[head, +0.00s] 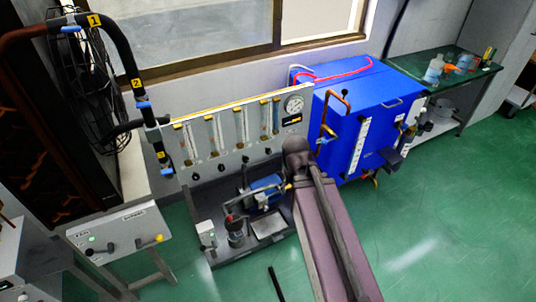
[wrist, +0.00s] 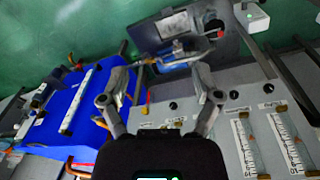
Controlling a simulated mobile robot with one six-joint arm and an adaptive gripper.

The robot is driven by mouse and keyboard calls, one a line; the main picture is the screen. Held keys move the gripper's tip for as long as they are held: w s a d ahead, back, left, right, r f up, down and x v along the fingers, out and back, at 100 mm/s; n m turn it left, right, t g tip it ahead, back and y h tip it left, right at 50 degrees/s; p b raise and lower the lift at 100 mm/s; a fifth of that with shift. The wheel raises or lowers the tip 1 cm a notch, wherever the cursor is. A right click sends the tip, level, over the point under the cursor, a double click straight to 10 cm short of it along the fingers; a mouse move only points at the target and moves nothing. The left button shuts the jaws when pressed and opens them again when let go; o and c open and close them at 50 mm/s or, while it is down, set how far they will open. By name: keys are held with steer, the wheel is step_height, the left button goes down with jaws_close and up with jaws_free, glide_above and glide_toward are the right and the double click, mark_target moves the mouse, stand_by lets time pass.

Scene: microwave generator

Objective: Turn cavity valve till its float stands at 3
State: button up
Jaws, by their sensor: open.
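The pale flowmeter panel (head: 203,171) holds several upright float tubes (head: 241,124) with dark valve knobs (head: 245,159) below them. In the wrist view the panel appears inverted, with two scaled tubes (wrist: 247,145) at the right. One dark knob (wrist: 173,105) shows between my finger linkages and another knob (wrist: 233,95) lies to the right. The labels and float readings are too small to read, so I cannot tell which knob is the cavity valve. My gripper (wrist: 160,73) is open and empty, apart from the knobs. In the head view it is hidden behind my arm.
A dark tray with a blue pump (head: 264,188) lies below the panel. A black hose (head: 122,62) hangs at the left.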

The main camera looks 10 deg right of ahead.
steer(key=w+d+f+t+h+b, duration=0.2)
steer(key=w+d+f+t+b, duration=0.2)
steer(key=w+b, duration=0.4)
steer(key=w+d+f+t+h+b, duration=0.25)
steer(key=w+d+t+b, duration=0.2)
steer(key=w+b, duration=0.3)
steer(key=w+d+f+t+h+b, duration=0.1)
steer(key=w+d+f+t+b, duration=0.25)
steer(key=w+b, duration=0.45)
steer(key=n+t+y+b, duration=0.4)
steer(key=n+y+b, duration=0.8)
steer(key=b, duration=0.6)
glide_toward(269, 152)
steer(key=s, duration=0.3)
steer(key=shift+w+d+f, duration=0.15)
steer(key=shift+d+f, duration=0.1)
steer(key=shift+d, duration=0.15)
steer(key=x, duration=1.4)
steer(key=shift+d+r, duration=0.15)
steer(key=shift+d, duration=0.05)
jaws_close()
